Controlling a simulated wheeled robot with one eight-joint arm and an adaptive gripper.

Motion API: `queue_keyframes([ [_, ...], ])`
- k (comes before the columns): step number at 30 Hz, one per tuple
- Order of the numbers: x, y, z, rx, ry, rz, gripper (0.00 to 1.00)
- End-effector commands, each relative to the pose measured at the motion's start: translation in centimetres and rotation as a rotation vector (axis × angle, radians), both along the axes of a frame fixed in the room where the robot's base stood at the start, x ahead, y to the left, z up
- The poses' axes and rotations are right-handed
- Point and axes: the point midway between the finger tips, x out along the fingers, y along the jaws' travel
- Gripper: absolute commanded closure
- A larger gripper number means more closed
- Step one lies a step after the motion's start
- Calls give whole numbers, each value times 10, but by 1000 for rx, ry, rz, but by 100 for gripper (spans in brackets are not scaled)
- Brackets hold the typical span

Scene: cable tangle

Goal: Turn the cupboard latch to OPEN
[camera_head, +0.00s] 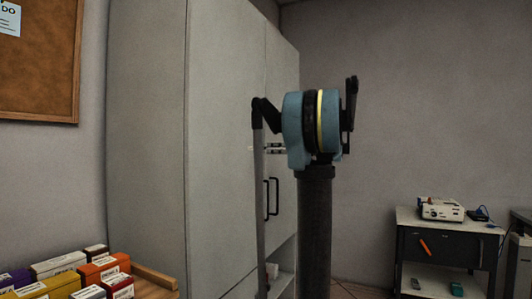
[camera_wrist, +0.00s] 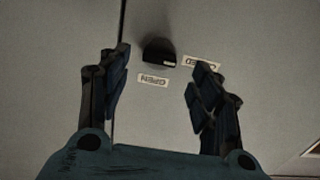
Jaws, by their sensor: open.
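The cupboard latch, a small dark knob (camera_wrist: 157,49), sits on the grey cupboard door in the wrist view. A small pale mark shows on its lower right edge. A white OPEN label (camera_wrist: 153,80) is just below it and a CLOSED label (camera_wrist: 201,63) is to its right, partly covered by my right finger. I cannot tell which label the mark points to. My gripper (camera_wrist: 161,66) is open and empty, with one finger on each side of the latch; contact is not visible. The tall cupboard (camera_head: 225,120) stands behind my arm in the head view, where my gripper is not clear.
Two dark door handles (camera_head: 271,198) are on the cupboard below. Several boxes (camera_head: 80,278) lie at the lower left under a cork board (camera_head: 40,60). A cart (camera_head: 447,250) with devices stands at the right. Floor between the cupboard and cart is partly visible.

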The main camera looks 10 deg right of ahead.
Motion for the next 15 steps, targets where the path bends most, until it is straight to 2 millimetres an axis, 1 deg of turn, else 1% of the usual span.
queue_keyframes([
  [1, 5, 8, 0, 0, 0, 3, 42],
  [6, 19, 26, 0, 0, 0, 3, 42],
  [10, 26, 36, 0, 0, 0, 1, 42],
  [15, 30, 42, 0, 0, 0, 0, 42],
])
